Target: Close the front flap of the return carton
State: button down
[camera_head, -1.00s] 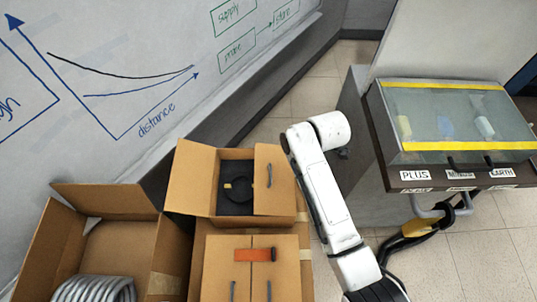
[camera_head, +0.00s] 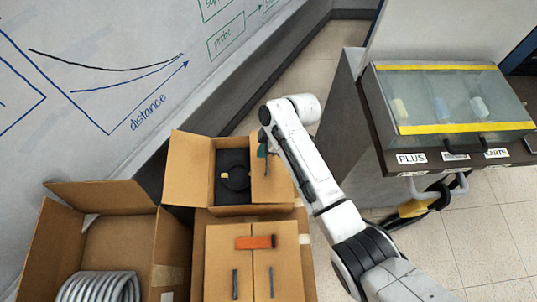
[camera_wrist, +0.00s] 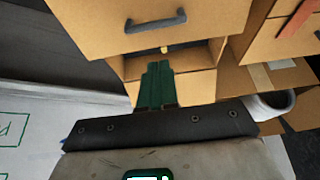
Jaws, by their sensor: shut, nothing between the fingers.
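No carton shows a readable name, so I take the return carton to be the open middle carton (camera_head: 190,202). It holds a black lining with a dark ring (camera_head: 235,178). Its right flap (camera_head: 272,182), with a dark handle, stands out at the opening's right side, and a left flap (camera_head: 187,165) is also open. My gripper (camera_head: 262,152) is at the right flap's handle in the head view; contact cannot be told. In the wrist view its green fingers (camera_wrist: 157,68) are together and empty, below a cardboard panel (camera_wrist: 205,20) with a dark handle (camera_wrist: 155,22).
A closed carton (camera_head: 225,285) with an orange strip (camera_head: 256,242) and two handles stands in front. An open carton (camera_head: 165,245) with a grey coil (camera_head: 100,288) is at left. A glass-topped case (camera_head: 450,95) stands at right. Floor shows between the case and cartons.

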aim_at(259, 164)
jog(key=shift+d+f, duration=0.35)
jog(key=shift+f, duration=0.55)
jog(key=shift+d+f, duration=0.35)
jog(key=shift+f, duration=0.55)
jog(key=shift+f, duration=0.1)
jog(key=shift+a+f+h+b, duration=0.8)
jog(key=shift+a+f+b, duration=0.15)
jog(key=shift+f+b, duration=0.15)
jog(key=shift+r, duration=0.15)
jog(key=shift+a+r+p, duration=0.1)
jog(key=shift+r+p, duration=0.65)
jog(key=shift+p, duration=0.15)
